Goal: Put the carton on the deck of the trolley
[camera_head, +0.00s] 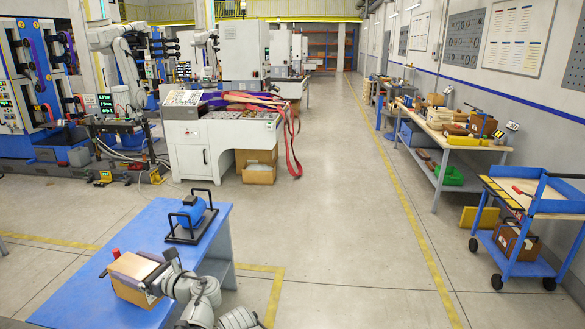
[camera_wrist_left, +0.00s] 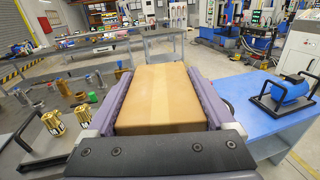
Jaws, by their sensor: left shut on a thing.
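The carton (camera_head: 130,284) is a tan box at the front edge of the blue table in the head view. In the left wrist view the carton (camera_wrist_left: 160,95) fills the space between my two purple-grey fingers. My left gripper (camera_head: 150,272) is shut on it. I cannot tell whether its underside touches the table. The trolley (camera_head: 541,207) stands far off at the right, with blue frame and dark wheels. My right gripper is not in view.
The blue table (camera_head: 92,277) also carries a blue cylinder in a black frame (camera_head: 192,212) and a small red-topped object (camera_head: 116,253). A long workbench (camera_head: 447,143) with boxes lines the right wall. Open floor (camera_head: 345,230) lies between table and trolley.

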